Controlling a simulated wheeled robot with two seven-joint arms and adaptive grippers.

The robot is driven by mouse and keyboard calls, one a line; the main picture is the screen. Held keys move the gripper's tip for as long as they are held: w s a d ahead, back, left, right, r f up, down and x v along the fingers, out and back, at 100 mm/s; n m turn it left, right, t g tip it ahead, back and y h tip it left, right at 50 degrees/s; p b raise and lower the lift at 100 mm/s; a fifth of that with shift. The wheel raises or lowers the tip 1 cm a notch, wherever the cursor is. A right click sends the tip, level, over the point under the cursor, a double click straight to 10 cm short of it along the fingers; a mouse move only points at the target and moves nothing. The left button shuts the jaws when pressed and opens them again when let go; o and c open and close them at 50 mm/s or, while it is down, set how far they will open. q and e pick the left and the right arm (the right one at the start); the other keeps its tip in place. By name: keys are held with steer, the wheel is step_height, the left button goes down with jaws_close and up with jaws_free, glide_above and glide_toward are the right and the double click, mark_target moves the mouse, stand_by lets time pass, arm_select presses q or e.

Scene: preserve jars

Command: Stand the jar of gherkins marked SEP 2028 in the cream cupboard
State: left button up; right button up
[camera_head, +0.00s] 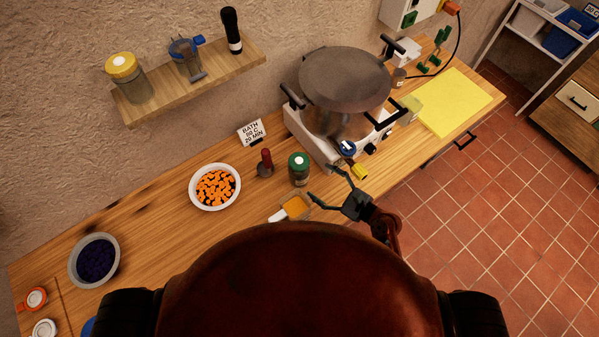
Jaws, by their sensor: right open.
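A jar with a green lid (299,169) stands upright on the wooden counter in the head view. Its contents look dark green, and any date on it is too small to read. My right gripper (324,182) is open and empty just to the right of this jar, its two fingers spread towards it. It appears apart from the jar. My left gripper is not in view. I cannot make out a cream cupboard for certain; a wooden cabinet with a cream front (580,101) is partly visible at the right edge.
A large lidded pot (345,78) stands on a white cooker behind the jar. A wall shelf (190,78) holds a yellow-lidded jar (129,80). Tiled floor lies right.

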mark_target(299, 160)
steer(key=r+m, duration=0.1)
steer(key=w+a+m+t, duration=0.1)
steer(key=m, duration=0.1)
steer(key=w+r+m+y, duration=0.1)
steer(key=shift+w+a+r+m+t, duration=0.1)
steer(key=shift+a+r+m+t, duration=0.2)
steer(key=shift+a+m, duration=0.1)
steer(key=shift+m, duration=0.3)
steer(key=x, duration=0.3)
steer(key=p+x, duration=0.1)
steer(key=x, duration=0.3)
steer(key=shift+a+p, duration=0.3)
steer(key=shift+a, duration=0.1)
steer(key=shift+w+a+f, duration=0.1)
steer(key=shift+a+f, duration=0.05)
steer(key=shift+a, duration=0.05)
steer(key=shift+c, duration=0.2)
jaws_close()
